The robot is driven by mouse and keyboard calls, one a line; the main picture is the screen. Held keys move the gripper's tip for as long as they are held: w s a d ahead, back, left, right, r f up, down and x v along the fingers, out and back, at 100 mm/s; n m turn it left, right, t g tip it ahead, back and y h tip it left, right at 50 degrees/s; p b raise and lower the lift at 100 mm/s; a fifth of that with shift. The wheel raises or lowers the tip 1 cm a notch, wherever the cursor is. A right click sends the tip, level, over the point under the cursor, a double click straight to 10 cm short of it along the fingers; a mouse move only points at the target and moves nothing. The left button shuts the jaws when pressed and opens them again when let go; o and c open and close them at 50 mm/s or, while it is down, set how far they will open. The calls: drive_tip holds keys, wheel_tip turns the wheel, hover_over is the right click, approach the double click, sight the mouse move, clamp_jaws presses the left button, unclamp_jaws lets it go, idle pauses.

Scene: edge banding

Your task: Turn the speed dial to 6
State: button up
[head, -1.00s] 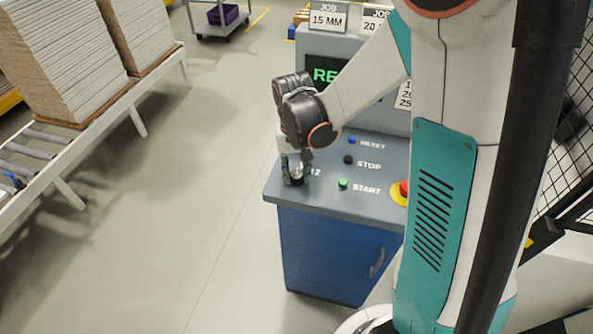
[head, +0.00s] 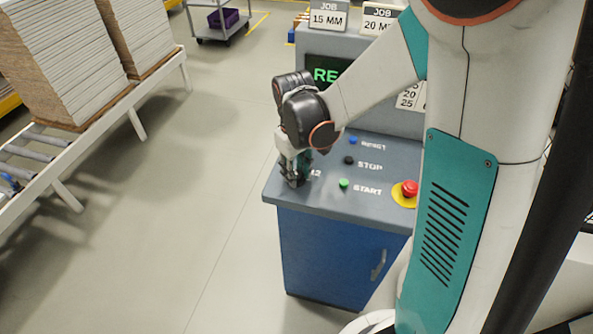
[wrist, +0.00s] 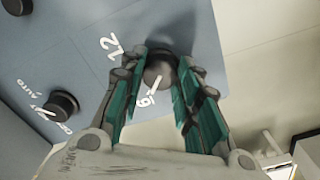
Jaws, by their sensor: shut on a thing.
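The speed dial (wrist: 158,72) is a dark round knob on the grey-blue console top. In the wrist view my gripper (wrist: 162,78) is shut on it, with a teal-lined finger on each side. A white mark runs from the knob's lower left side towards a numeral between the fingers, which looks like a 6 or a 9. A white 12 (wrist: 111,45) is printed to the upper left. In the head view my gripper (head: 294,178) is at the console's left front corner and hides the dial.
A second dark knob (wrist: 62,104) marked AUTO sits left in the wrist view. The console (head: 330,190) carries blue, black and green buttons and a red emergency button (head: 410,188). A roller conveyor (head: 80,150) with stacked boards stands left, beyond open floor.

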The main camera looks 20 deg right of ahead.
idle(0.4)
drive_tip(key=o, duration=1.1)
drive_tip(key=r, duration=1.2)
drive_tip(key=shift+a, duration=0.2)
drive_tip(key=shift+s, duration=0.15)
